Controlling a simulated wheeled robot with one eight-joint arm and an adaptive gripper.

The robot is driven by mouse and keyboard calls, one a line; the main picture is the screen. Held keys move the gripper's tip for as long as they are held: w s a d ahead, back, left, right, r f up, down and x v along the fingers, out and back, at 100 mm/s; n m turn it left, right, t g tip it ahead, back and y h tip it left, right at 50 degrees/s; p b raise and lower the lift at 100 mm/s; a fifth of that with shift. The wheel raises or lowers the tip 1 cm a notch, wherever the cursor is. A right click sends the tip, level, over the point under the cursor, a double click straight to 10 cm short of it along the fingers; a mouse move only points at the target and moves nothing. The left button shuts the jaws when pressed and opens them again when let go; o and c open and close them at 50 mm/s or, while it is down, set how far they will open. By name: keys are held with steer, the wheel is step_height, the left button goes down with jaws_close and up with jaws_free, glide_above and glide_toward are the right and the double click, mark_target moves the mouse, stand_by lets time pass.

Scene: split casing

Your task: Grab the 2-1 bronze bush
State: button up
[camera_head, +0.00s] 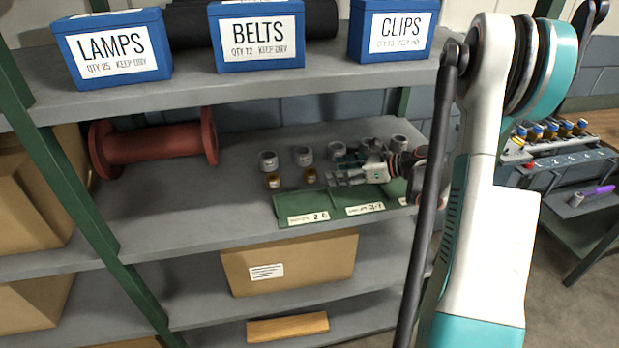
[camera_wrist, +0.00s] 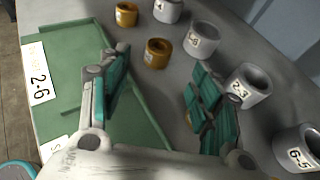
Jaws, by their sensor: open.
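One bronze bush (camera_wrist: 158,53) lies between and just beyond my fingertips in the wrist view, apart from both. The other bronze bush (camera_wrist: 126,14) is farther off at the top. Their labels are too small to read surely, so I cannot tell which is 2-1. In the head view they show as a left bronze bush (camera_head: 272,181) and a right bronze bush (camera_head: 310,176). My gripper (camera_wrist: 155,75) is open and empty, its fingers spread. In the head view my gripper (camera_head: 336,178) is just right of the right bush.
Several grey bushes stand close by, including the 2-3 bush (camera_wrist: 250,86) beside my right finger and the 6-5 bush (camera_wrist: 298,150). A green tray (camera_wrist: 70,75) labelled 2-6 lies at left. A red spool (camera_head: 155,145) is left; the upper shelf (camera_head: 190,95) is overhead.

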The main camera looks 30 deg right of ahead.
mark_target(314, 172)
steer(key=b+x, duration=0.2)
steer(key=x, duration=0.7)
steer(key=shift+a+r, duration=0.1)
steer(key=shift+r, duration=0.1)
jaws_close()
